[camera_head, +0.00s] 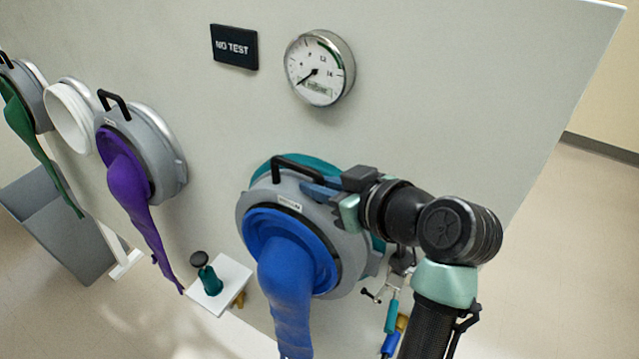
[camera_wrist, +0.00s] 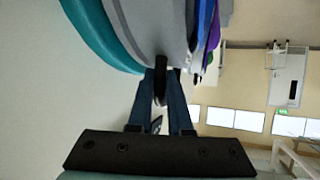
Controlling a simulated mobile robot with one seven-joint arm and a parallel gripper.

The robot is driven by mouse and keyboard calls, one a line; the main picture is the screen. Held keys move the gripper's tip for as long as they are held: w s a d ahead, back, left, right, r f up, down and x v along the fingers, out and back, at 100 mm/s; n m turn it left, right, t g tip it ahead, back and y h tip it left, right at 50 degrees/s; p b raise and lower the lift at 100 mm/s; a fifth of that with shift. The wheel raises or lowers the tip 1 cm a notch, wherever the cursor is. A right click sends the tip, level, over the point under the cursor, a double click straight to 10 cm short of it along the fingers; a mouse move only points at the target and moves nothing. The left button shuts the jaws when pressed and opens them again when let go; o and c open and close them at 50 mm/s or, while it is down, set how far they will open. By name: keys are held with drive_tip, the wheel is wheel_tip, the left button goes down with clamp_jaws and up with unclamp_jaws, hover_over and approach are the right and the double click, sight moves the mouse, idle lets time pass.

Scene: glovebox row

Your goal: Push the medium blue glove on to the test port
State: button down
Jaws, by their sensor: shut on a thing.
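The medium blue glove (camera_head: 284,266) hangs from a grey ring with a black handle (camera_head: 301,170). The ring is in front of the teal test port (camera_head: 262,170) on the panel. Teal shows at its upper left and right edges; whether it is fully seated I cannot tell. My gripper (camera_head: 331,186) is shut on the black handle at the ring's upper right. In the wrist view my gripper (camera_wrist: 160,84) has both fingers closed about the handle, with the grey ring (camera_wrist: 150,25) and teal port (camera_wrist: 98,35) beyond.
A dial gauge (camera_head: 319,68) and a "NO TEST" sign (camera_head: 234,47) are on the panel above. A purple glove (camera_head: 130,190), an empty white port (camera_head: 70,115) and a green glove (camera_head: 30,120) are to the left. A small shelf (camera_head: 232,287) holds a teal knobbed item (camera_head: 208,277).

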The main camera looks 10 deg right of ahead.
drive_tip(key=shift+w+d+r, duration=0.1)
drive_tip(key=shift+w+d, duration=0.15)
drive_tip(key=shift+d, duration=0.05)
idle(0.5)
drive_tip(key=c, duration=0.8)
unclamp_jaws()
drive_tip(key=shift+o, duration=0.2)
drive_tip(key=shift+s, duration=0.1)
drive_tip(key=shift+f, duration=0.2)
drive_tip(key=shift+r, duration=0.1)
